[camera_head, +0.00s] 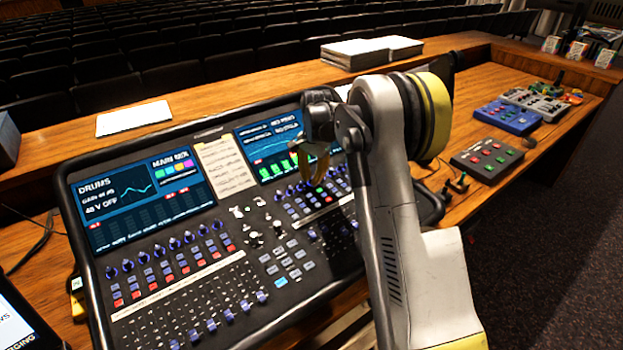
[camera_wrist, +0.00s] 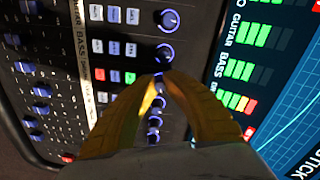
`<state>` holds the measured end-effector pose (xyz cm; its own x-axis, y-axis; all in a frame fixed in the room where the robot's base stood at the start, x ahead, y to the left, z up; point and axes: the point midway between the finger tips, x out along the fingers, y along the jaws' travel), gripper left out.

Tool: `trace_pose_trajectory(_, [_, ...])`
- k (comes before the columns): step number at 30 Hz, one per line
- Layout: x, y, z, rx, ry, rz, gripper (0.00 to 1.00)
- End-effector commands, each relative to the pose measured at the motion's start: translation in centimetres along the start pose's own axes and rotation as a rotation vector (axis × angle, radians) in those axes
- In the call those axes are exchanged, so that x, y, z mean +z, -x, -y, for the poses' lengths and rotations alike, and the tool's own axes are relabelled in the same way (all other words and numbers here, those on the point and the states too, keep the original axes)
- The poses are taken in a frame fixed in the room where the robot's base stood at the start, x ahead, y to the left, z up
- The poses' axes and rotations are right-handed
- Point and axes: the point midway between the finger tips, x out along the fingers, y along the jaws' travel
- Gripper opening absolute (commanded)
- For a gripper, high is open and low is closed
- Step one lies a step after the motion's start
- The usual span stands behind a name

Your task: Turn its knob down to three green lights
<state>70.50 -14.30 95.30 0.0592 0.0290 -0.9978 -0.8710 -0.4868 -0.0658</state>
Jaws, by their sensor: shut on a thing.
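My gripper (camera_head: 308,175) reaches down over the right half of the mixing desk (camera_head: 277,232), below the right screen. In the wrist view, its two yellow fingers (camera_wrist: 162,80) close together on a small blue-ringed knob (camera_wrist: 160,74) in a row of knobs. The fingers hide most of it. Level meters show beside it on the right screen (camera_wrist: 258,75). One row (camera_wrist: 236,102) has several green lights and a red one at its end. The rows above it, beside "GUITAR" and "BASS", show green lights only. In the head view the held knob is hidden.
Neighbouring knobs (camera_wrist: 165,52) sit close above and below the fingers. Coloured buttons and faders lie left of them. Papers (camera_head: 133,118) lie on the ledge behind the desk. Effect pedals (camera_head: 507,117) and a dark button box (camera_head: 487,160) stand on the wooden table at right.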

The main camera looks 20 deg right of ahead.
Motion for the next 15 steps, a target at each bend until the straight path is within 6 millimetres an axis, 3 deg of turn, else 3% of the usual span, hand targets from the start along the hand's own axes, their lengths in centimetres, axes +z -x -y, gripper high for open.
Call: trace_pose_trajectory(15, [0.07, 0.1, 0.01, 0.009, 0.32, -0.01, 0.0])
